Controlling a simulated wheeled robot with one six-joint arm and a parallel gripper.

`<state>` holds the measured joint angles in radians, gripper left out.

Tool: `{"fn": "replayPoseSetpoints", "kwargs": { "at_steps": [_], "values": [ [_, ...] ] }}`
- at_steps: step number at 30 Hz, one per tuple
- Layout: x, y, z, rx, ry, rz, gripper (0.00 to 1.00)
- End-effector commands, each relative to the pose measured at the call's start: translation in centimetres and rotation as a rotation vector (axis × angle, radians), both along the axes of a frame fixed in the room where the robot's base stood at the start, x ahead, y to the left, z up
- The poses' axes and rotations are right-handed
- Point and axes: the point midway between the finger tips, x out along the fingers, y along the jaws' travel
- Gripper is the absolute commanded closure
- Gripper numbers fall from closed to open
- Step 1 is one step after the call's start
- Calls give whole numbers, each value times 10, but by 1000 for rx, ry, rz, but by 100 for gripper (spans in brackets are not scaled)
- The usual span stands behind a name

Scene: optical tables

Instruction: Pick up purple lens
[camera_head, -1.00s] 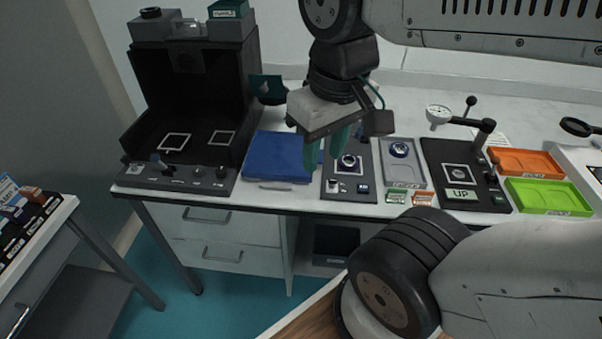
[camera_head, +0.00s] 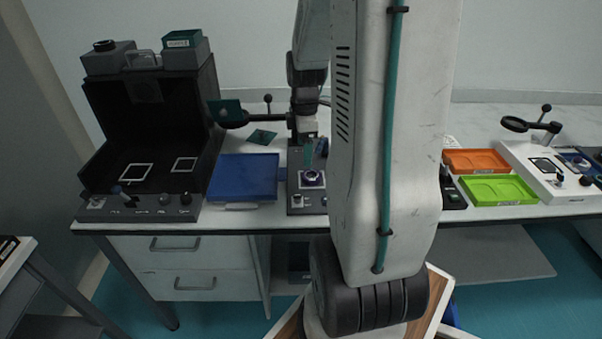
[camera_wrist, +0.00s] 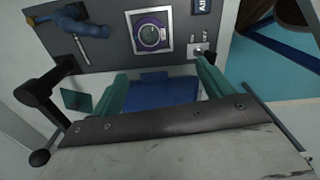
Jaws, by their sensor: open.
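The purple lens (camera_head: 312,178) is a round piece with a purple rim, seated within a white square outline on a dark grey station plate (camera_head: 296,207). It also shows in the wrist view (camera_wrist: 150,36), at the top centre, beyond my fingertips. My gripper (camera_head: 314,152) has green fingers and hangs just above and behind the lens in the head view. In the wrist view the two green fingers (camera_wrist: 160,76) are spread apart with nothing between them, and the lens lies apart from them. My arm hides much of the table to the right of the lens.
A blue tray (camera_head: 243,178) lies left of the station, beside a black open box (camera_head: 150,130). An arm-mounted magnifier (camera_head: 232,119) stands behind. Orange (camera_head: 476,161) and green (camera_head: 497,190) trays lie to the right. A blue knob (camera_wrist: 85,28) is near the lens.

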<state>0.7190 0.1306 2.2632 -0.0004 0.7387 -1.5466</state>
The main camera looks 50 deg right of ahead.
Motion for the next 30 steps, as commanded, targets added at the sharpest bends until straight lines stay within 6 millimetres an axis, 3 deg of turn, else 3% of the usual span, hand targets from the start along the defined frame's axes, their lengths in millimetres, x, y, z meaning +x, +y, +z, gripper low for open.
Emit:
{"fn": "replayPoseSetpoints", "kwargs": {
  "at_steps": [3,6,22,30],
  "values": [
    [-5,-21,-19,6,7,50,21],
    [-6,-27,-28,6,8,73,21],
    [-7,-29,-95,8,9,76,21],
    [-6,-29,-102,6,7,76,21]
  ]
}}
